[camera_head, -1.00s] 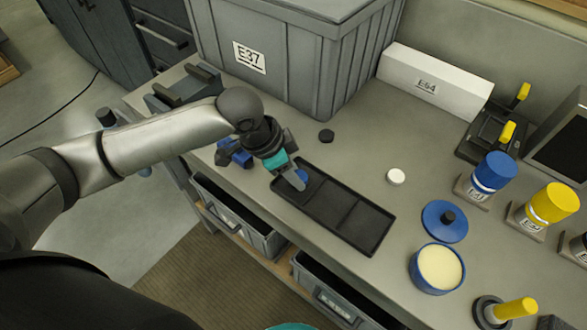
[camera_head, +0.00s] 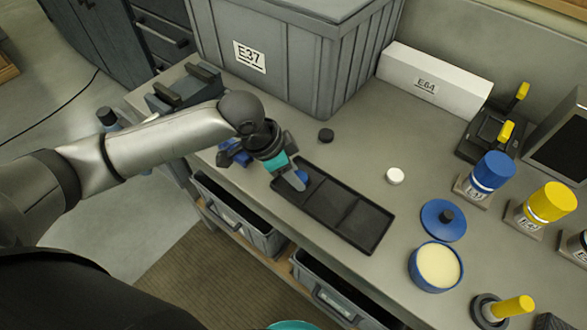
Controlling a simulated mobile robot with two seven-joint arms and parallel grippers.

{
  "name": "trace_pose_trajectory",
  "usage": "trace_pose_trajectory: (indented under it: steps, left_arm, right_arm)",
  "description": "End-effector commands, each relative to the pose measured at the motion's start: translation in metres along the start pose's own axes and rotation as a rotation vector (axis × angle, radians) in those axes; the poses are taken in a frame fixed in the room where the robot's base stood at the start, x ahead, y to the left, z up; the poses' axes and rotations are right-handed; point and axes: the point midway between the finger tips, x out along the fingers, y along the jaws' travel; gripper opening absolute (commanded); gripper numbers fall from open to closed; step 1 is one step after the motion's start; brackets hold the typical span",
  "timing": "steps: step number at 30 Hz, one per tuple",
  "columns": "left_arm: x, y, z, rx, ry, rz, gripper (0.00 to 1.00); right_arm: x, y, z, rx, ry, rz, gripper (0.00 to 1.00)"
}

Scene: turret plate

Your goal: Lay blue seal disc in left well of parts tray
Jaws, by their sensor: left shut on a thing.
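The black parts tray (camera_head: 372,243) lies along the bench's front edge, its wells in a row. My left gripper (camera_head: 299,181) is at the tray's left well, pointing down into it. It is shut on the blue seal disc (camera_head: 302,175), of which only a small blue part shows beside the fingers. The fingers hide the rest, and I cannot tell whether the disc touches the well floor. My right gripper is not in view.
A large grey bin marked E37 (camera_head: 290,60) stands behind the tray. A small black disc (camera_head: 326,135) and a white disc (camera_head: 395,176) lie on the bench. A blue lid (camera_head: 443,221) and an open blue tin (camera_head: 437,267) are to the right. Open drawers (camera_head: 240,215) sit below the front edge.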

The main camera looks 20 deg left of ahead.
Motion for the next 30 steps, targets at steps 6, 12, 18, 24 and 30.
trace_pose_trajectory:
  steps: [6, 12, 18, 24, 30]
  left_arm:
    - [0.0007, 0.0001, 0.0002, 0.0, 0.0, 0.0, 0.0]
    - [0.0006, 0.0, 0.0002, 0.0, 0.0, 0.0, 0.0]
    - [0.0005, 0.0, 0.0001, 0.0, 0.0, 0.0, 0.67]
    - [0.0004, -0.0002, 0.0002, 0.0, 0.0, 0.0, 0.8]
    - [-0.001, -0.0005, 0.0003, 0.0, 0.0, -0.001, 0.8]
  right_arm:
    - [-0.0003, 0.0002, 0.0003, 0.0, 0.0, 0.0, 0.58]
    - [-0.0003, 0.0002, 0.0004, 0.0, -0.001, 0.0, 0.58]
    - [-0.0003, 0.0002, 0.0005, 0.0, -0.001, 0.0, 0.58]
    - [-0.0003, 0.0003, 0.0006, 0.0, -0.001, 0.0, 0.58]
    - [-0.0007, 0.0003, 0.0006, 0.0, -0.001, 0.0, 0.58]
